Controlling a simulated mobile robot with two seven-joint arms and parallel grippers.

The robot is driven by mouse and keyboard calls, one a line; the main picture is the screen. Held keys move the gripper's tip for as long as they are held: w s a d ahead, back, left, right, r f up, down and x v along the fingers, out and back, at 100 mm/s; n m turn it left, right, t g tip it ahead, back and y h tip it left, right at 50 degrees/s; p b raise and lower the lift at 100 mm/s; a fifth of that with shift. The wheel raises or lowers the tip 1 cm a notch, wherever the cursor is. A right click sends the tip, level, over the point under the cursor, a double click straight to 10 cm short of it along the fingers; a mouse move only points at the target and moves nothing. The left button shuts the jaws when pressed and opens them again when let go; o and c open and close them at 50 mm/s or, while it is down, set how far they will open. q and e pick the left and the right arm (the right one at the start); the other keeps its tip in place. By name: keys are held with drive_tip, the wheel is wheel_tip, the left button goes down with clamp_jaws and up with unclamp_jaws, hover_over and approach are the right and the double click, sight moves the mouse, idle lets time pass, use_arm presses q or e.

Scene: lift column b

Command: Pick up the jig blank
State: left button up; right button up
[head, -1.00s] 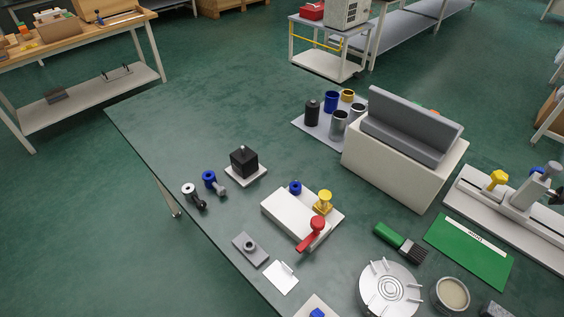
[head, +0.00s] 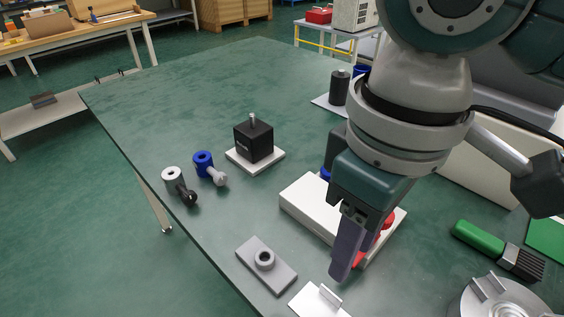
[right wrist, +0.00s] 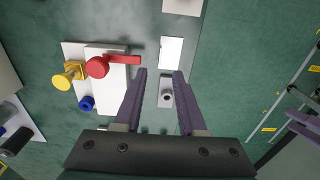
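The grey rectangular plate with a raised round ring, which looks like the jig blank (head: 266,264), lies flat near the table's left edge. In the right wrist view the jig blank (right wrist: 166,98) shows between the fingers, beyond and apart from them. My right gripper (head: 347,268) hangs fingers down above the table, to the right of the plate in the head view. Its purple fingers (right wrist: 160,72) are spread apart with nothing between them.
A white fixture block (head: 308,205) with a red clamp stands behind my right gripper, partly hidden. A white plate with a ridge (head: 318,302) lies beside the grey plate. The far-left tabletop is clear.

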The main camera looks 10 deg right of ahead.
sight(339, 299)
drive_tip(key=f, duration=0.1)
drive_tip(key=f+b, duration=0.1)
drive_tip(key=f, duration=0.3)
drive_tip(key=shift+d, duration=0.25)
drive_tip(key=f, duration=0.1)
drive_tip(key=f+b, duration=0.1)
drive_tip(key=f, duration=0.1)
drive_tip(key=f+b, duration=0.1)
drive_tip(key=f, duration=0.1)
drive_tip(key=shift+s+a+f, duration=0.1)
drive_tip(key=shift+s+a, duration=0.1)
drive_tip(key=shift+a, duration=0.05)
drive_tip(key=shift+c, duration=0.2)
clamp_jaws()
idle(0.6)
